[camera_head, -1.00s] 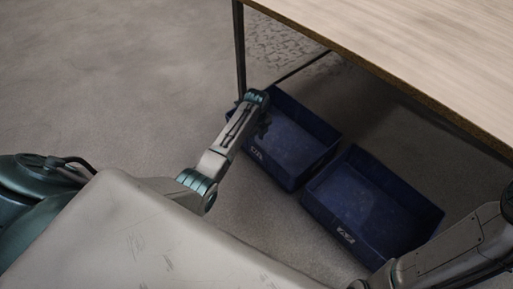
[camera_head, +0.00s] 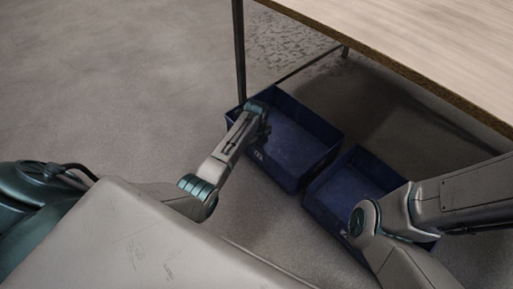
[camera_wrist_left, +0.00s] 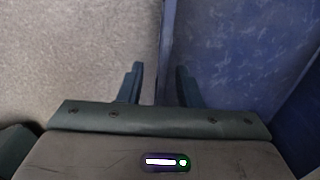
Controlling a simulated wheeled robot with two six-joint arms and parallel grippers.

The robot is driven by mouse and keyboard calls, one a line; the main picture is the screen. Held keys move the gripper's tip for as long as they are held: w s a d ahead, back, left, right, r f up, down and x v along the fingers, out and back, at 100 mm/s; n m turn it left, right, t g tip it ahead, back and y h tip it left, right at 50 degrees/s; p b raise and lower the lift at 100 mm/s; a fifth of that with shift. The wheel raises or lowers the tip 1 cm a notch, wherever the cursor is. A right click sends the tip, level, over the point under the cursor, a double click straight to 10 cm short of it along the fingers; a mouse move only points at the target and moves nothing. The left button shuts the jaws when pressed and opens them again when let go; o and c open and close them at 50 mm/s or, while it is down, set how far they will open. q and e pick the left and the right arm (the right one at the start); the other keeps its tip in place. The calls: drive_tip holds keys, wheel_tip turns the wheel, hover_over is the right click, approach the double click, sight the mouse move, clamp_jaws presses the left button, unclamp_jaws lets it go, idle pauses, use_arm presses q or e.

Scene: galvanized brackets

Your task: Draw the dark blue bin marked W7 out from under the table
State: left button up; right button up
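Two dark blue open bins stand side by side on the floor, partly under the table (camera_head: 400,45). The left bin (camera_head: 300,143) has a small white label on its near wall; the right bin (camera_head: 335,190) has one partly covered by my right arm. I cannot read W7 on either label. My left gripper (camera_head: 262,122) is at the left bin's left wall. In the left wrist view, its fingers (camera_wrist_left: 158,84) are apart, with the bin's wall edge (camera_wrist_left: 167,45) running between them; no clear contact shows. My right gripper is out of view.
A dark table leg (camera_head: 239,50) stands just behind the left bin's far left corner, with a low crossbar (camera_head: 305,65) beyond it. My right forearm covers part of the right bin. The floor on the left (camera_head: 110,80) is clear.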

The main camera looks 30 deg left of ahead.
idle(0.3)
use_arm(q)
clamp_jaws()
idle(1.3)
